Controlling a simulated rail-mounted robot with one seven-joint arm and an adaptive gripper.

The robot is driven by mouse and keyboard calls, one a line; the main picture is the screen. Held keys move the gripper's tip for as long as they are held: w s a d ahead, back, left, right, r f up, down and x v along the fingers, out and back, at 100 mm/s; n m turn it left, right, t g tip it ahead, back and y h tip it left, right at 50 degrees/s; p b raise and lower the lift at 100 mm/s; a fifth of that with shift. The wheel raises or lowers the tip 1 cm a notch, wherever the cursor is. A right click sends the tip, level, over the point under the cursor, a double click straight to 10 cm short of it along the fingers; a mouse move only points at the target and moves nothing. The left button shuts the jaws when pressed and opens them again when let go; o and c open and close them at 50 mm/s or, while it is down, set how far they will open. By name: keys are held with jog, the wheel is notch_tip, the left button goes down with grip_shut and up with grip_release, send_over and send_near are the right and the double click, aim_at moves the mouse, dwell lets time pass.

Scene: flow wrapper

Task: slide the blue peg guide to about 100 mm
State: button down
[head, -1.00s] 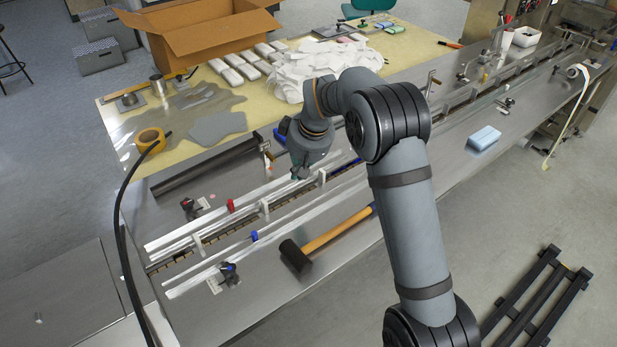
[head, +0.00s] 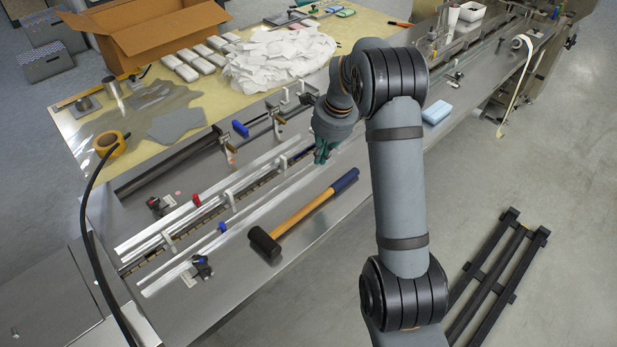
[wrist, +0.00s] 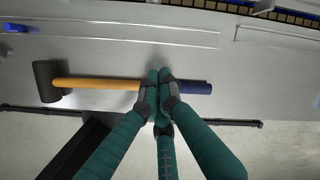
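The blue peg guide (head: 222,228) is a small blue block on the front clear guide rail (head: 255,205), left of the middle and behind the mallet head. In the wrist view it shows as a blue piece (wrist: 22,28) at the upper left. My gripper (head: 323,157) points down above the front side of the conveyor, well right of the guide. In the wrist view its green fingers (wrist: 160,85) have their dark tips drawn together, with nothing visible between them. They overlap the mallet handle in that picture. I see no readable scale.
A mallet (head: 298,211) with a black head lies on the bench in front of the rail. A red guide (head: 196,200) sits on the rear rail. Black clamps (head: 202,267) stand near the rail ends. A light-blue block (head: 436,113) lies farther right.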

aim_at(312, 183)
jog(key=f+m, duration=0.3)
jog(key=w+a+f+m+p, duration=0.1)
jog(key=f+m, duration=0.5)
jog(key=shift+w+a+f+m+p, duration=0.3)
jog(key=shift+w+f+p, duration=0.05)
jog(key=shift+f+p, duration=0.05)
